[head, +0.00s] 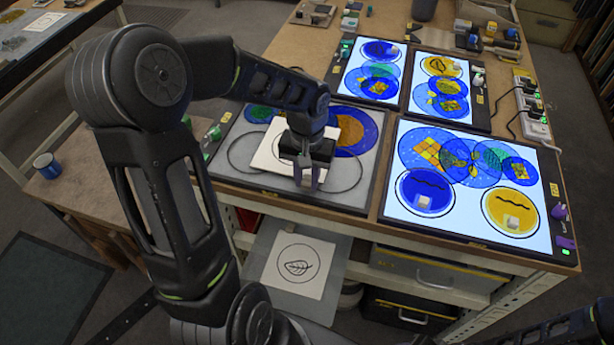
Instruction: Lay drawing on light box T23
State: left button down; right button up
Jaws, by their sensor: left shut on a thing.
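My left gripper (308,184) points down over the unlit grey light box (232,170) at the front left of the bench. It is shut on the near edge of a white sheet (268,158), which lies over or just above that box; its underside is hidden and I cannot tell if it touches. Blue and orange discs (364,124) and dark curved outlines show around the sheet. A leaf drawing (292,266) on white paper lies on a lower grey tray (338,258) in front of the bench. I cannot read a T23 label. My right gripper is out of view.
Lit light boxes with coloured discs stand to the right (388,212), and at the back left (352,62) and back right (416,104). A power strip (532,110) is at the right edge. A blue mug (46,166) stands on the low table (75,190) at left.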

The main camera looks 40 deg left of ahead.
pick_arm(q)
jog(key=shift+f, duration=0.15)
jog(key=c, duration=1.2)
grip_release()
notch_tip(320, 180, up, 12)
jog(key=b, duration=0.1)
jog(key=shift+r, duration=0.2)
